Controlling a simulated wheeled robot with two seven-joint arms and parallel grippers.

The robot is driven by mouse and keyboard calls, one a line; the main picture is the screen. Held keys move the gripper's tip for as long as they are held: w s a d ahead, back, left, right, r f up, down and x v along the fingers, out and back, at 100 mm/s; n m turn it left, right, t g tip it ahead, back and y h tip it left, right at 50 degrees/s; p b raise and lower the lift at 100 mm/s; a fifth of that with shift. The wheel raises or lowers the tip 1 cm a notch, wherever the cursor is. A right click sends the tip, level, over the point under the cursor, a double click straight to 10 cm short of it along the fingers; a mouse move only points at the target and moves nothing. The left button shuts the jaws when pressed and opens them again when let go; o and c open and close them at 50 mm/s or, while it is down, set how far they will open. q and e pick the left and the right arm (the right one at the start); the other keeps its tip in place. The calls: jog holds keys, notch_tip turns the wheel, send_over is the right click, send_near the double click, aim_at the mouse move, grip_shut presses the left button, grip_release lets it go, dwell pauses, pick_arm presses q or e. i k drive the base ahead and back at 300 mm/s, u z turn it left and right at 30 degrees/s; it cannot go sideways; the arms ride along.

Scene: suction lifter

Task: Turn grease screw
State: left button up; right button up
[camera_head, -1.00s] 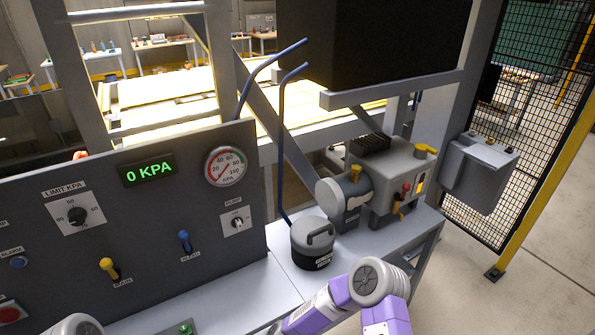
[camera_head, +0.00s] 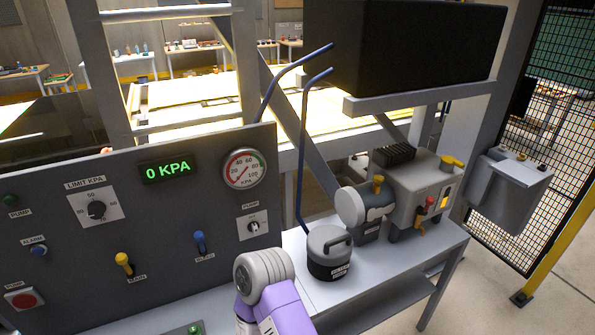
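The grease screw cannot be told for sure, as no label for it is readable. A grey pump unit (camera_head: 413,195) stands on the bench at the right. A grey and black canister (camera_head: 328,254) with a handle stands left of the pump. A purple arm link of mine with a grey joint reaches up in front of the panel. Neither gripper is in view.
A dark control panel (camera_head: 140,220) fills the left, with a 0 KPA display (camera_head: 167,171), a dial gauge (camera_head: 243,168), switches and knobs. A black box (camera_head: 400,45) hangs above the pump. A grey box (camera_head: 508,190) is on the right post. Bare bench (camera_head: 400,280) lies before the pump.

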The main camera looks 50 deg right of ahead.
aim_at(378, 180)
jog(key=u, duration=0.65)
jog(key=k, duration=1.05)
jog(key=z, duration=1.15)
